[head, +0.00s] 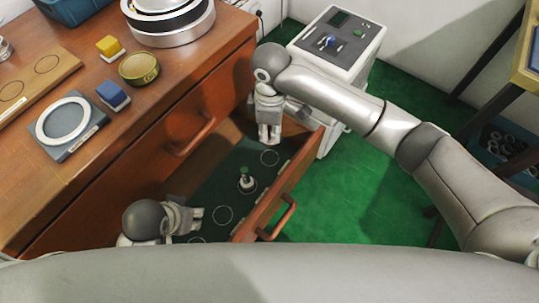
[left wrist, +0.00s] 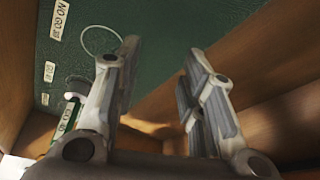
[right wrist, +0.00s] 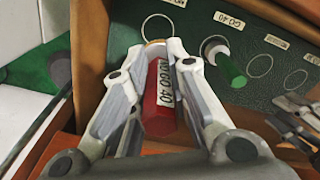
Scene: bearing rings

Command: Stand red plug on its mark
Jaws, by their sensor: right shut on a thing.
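The red plug (right wrist: 159,105) shows in the right wrist view, with a white label that seems to read NOGO 40. My right gripper (right wrist: 156,50) is shut on it, and it also shows in the head view (head: 268,138), over the far end of the open drawer. There the plug cannot be made out. A pale ring mark (right wrist: 163,27) lies on the green drawer floor just beyond the right fingertips; it also shows in the head view (head: 270,158). My left gripper (left wrist: 160,55) is open and empty, low at the drawer's near end (head: 197,215).
A green plug (head: 246,180) stands in the drawer between ring marks; it also shows in the right wrist view (right wrist: 231,66). The drawer front (head: 285,187) and side walls bound the space. Blocks and a ring gauge (head: 64,121) sit on the worktop.

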